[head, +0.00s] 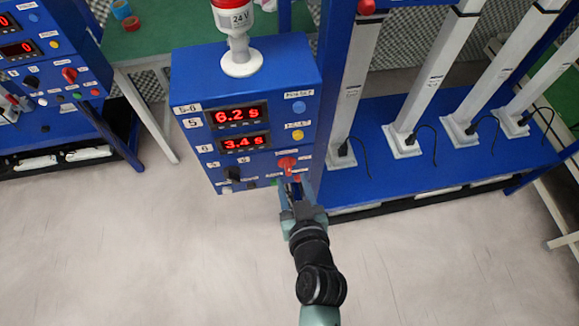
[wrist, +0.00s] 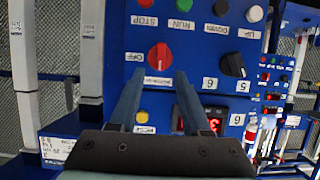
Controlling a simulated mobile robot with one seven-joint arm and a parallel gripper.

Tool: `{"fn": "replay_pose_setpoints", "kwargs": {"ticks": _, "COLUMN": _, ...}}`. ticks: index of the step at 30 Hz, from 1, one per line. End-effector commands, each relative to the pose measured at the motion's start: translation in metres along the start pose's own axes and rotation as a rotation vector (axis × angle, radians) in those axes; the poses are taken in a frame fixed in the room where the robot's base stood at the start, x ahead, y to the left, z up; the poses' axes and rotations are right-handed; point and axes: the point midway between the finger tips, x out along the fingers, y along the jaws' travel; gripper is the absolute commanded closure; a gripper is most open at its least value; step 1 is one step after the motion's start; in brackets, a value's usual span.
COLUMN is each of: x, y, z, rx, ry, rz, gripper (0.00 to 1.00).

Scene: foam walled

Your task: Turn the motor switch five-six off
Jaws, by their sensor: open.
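The red motor switch (head: 287,164) is a rotary knob low on the right of the blue 5-6 control box (head: 222,82). In the wrist view, where labels appear upside down, the red knob (wrist: 160,56) lies just beyond the fingertips, roughly centred between them, with an OFF label at its left. My gripper (head: 291,186) is at the box's lower front, just below the knob in the head view. In the wrist view my gripper (wrist: 158,76) is open and empty, fingers on both sides of the knob's line. I cannot tell whether they touch the panel.
A black knob (wrist: 233,64) sits right of the red one in the wrist view. Red STOP (wrist: 145,3), green RUN (wrist: 182,7) and other buttons line the panel edge. A beacon (head: 239,55) tops the box. Blue frame posts stand close on the right; floor (head: 130,250) in front is clear.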

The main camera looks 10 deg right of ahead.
Motion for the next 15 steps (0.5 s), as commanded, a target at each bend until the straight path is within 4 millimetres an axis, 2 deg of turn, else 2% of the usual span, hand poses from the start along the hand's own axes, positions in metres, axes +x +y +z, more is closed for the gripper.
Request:
{"fn": "replay_pose_setpoints", "kwargs": {"ticks": 1, "x": 0.010, "y": 0.000, "z": -0.001, "rx": 0.000, "ry": 0.001, "rz": 0.000, "gripper": 0.53}}
{"fn": "replay_pose_setpoints", "kwargs": {"ticks": 6, "x": 0.034, "y": 0.000, "z": -0.001, "rx": 0.001, "ry": 0.001, "rz": 0.001, "gripper": 0.53}}
{"fn": "replay_pose_setpoints", "kwargs": {"ticks": 15, "x": 0.048, "y": 0.001, "z": 0.000, "rx": 0.001, "ry": 0.001, "rz": 0.001, "gripper": 0.53}}
